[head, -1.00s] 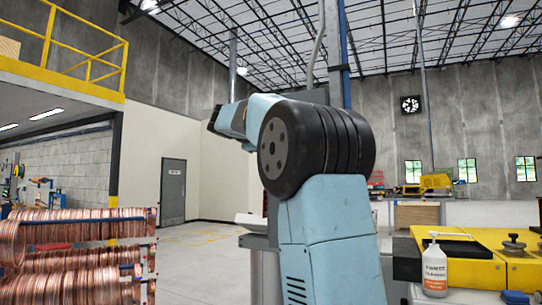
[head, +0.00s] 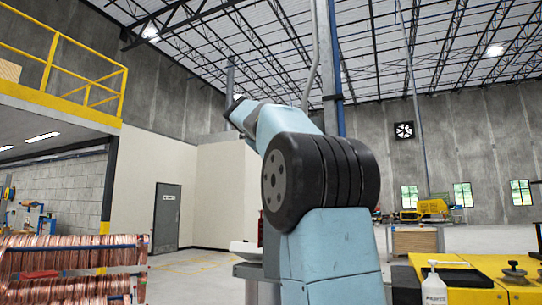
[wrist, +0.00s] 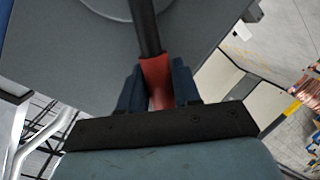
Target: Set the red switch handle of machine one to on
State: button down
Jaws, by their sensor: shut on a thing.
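In the wrist view the red switch handle (wrist: 156,73) lies between the two dark blue fingers of my gripper (wrist: 158,82). My gripper is shut on it. A black rod (wrist: 145,28) runs on from the handle toward the top of the view, in front of a grey surface (wrist: 60,50) with a pale round part. The head view shows my arm, but neither my gripper nor the handle is seen there. No on or off marking can be read.
A rack of copper coils (head: 75,272) stands at the lower left of the head view. At the right, a yellow machine top (head: 490,268) holds a white pump bottle (head: 434,288). Open floor shows toward the grey door (head: 166,215).

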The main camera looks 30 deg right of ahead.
jog(key=shift+s+d, duration=0.2)
dwell(0.4)
jog(key=c, duration=0.9)
grip_release()
jog(key=shift+r, duration=0.1)
jog(key=shift+a, duration=0.1)
jog(key=v, duration=1.3)
jog(key=shift+s+a, duration=0.25)
jog(key=shift+s, duration=0.05)
jog(key=s+a+f+y, duration=0.4)
jog(key=s+f, duration=0.4)
jog(key=f, duration=0.9)
jog(key=s+a+f+n+g+y, duration=0.1)
jog(key=s+a+f+y, duration=0.3)
jog(key=s+f, duration=0.5)
jog(key=s+a+f+g+y, duration=0.1)
jog(key=s+a+f+y, duration=0.3)
jog(key=f, duration=2.2)
jog(key=shift+s+a+f+n, duration=0.15)
jog(key=shift+s+a, duration=0.25)
jog(key=shift+s, duration=0.35)
jog(key=shift+s+a+r+n, duration=0.1)
jog(key=shift+s+a, duration=0.25)
jog(key=shift+s, duration=0.45)
jog(key=shift+s+a+f+n, duration=0.15)
jog(key=shift+s+a, duration=0.25)
jog(key=shift+s, duration=0.35)
